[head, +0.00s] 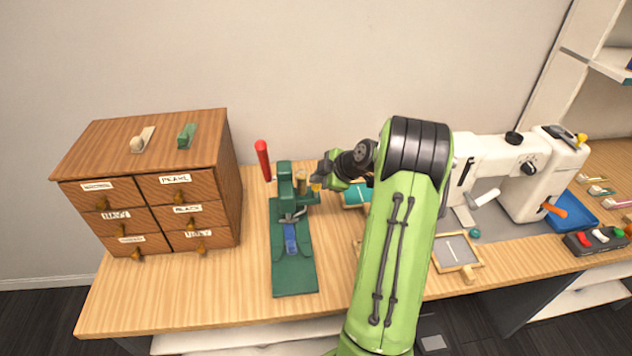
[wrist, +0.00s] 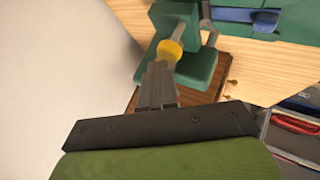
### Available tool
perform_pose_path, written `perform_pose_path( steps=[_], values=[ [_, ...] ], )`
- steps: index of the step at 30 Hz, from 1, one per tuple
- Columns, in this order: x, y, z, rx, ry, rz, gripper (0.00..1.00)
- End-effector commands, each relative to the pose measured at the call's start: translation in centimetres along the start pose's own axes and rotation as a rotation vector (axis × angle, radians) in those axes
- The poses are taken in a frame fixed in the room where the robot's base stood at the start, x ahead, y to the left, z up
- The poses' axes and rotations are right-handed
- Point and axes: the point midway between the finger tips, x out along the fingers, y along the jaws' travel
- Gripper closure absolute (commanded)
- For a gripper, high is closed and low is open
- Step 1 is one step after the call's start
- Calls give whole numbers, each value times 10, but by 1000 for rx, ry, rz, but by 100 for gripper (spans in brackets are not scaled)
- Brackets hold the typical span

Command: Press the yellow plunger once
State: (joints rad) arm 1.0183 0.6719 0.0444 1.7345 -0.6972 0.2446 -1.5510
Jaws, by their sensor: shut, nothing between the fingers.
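The yellow plunger (wrist: 172,47) is a small round knob on a short grey rod at the side of a green bench press (head: 292,262). In the head view the yellow plunger (head: 316,186) is partly hidden by my gripper. My gripper (wrist: 162,66) is shut and empty, with its fingertips right at the yellow knob. They look touching or nearly so; I cannot tell which, nor how far the rod is pushed in. In the head view my gripper (head: 324,176) is just right of the press head, which has a raised red lever (head: 263,160).
A wooden drawer cabinet (head: 150,190) stands left of the press. A white sewing machine (head: 520,170), a framed tray (head: 457,251) and a switch box (head: 595,240) are to the right. A teal item (head: 355,197) lies behind my arm. The table front left is clear.

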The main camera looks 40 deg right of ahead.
Motion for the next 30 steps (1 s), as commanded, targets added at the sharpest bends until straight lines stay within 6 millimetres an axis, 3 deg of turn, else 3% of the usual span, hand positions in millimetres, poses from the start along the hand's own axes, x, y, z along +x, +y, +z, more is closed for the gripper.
perform_pose_path(
  steps=[30],
  values=[
    [-18,13,-13,0,0,-1,100]
  ],
)
